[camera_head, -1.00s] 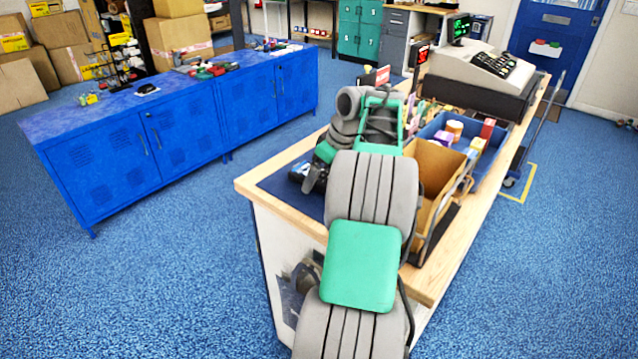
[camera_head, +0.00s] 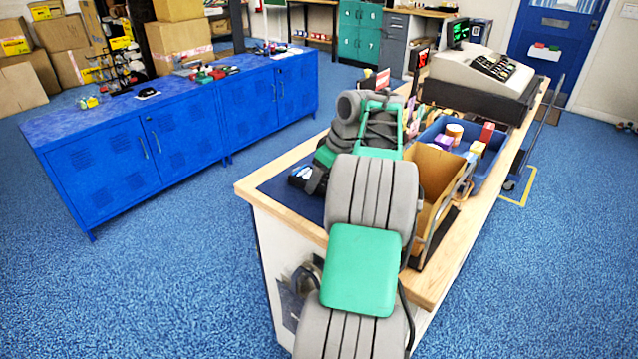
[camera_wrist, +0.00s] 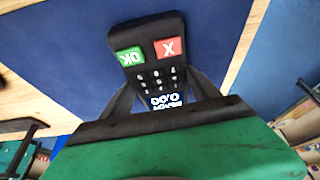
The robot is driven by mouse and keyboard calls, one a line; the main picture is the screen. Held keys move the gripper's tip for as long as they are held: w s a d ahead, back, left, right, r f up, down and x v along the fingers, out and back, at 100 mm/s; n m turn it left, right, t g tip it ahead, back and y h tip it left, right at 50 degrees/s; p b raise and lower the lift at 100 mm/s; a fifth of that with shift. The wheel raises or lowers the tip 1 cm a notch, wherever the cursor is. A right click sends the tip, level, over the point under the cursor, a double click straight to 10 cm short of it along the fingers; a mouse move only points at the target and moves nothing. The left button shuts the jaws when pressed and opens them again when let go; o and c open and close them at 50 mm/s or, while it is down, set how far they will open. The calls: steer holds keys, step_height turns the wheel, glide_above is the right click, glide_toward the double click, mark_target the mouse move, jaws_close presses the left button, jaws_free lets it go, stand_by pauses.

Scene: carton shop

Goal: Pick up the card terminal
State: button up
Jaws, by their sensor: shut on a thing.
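The card terminal (camera_wrist: 158,62) is black, with a green OK key, a red X key, small white number keys and a lit display. In the wrist view it lies between the two fingers of my gripper (camera_wrist: 160,88), which is shut on its sides. The display end is partly hidden by my gripper's green body. In the head view my gripper (camera_head: 312,182) is over the near left end of the counter, and my arm hides most of the terminal. Whether the terminal touches the blue mat (camera_wrist: 60,50) or is just above it, I cannot tell.
The wooden counter (camera_head: 262,177) holds a brown box (camera_head: 432,175), a blue bin (camera_head: 497,155) of small goods and a cash register (camera_head: 482,68) to the right of my arm. Blue lockers (camera_head: 180,135) stand to the left, with clear floor between.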

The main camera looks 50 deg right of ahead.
steer(key=c, duration=0.4)
step_height(320, 180, up, 10)
steer(key=p, duration=0.5)
steer(key=shift+r, duration=0.1)
steer(key=o, duration=1.3)
steer(key=c, duration=0.7)
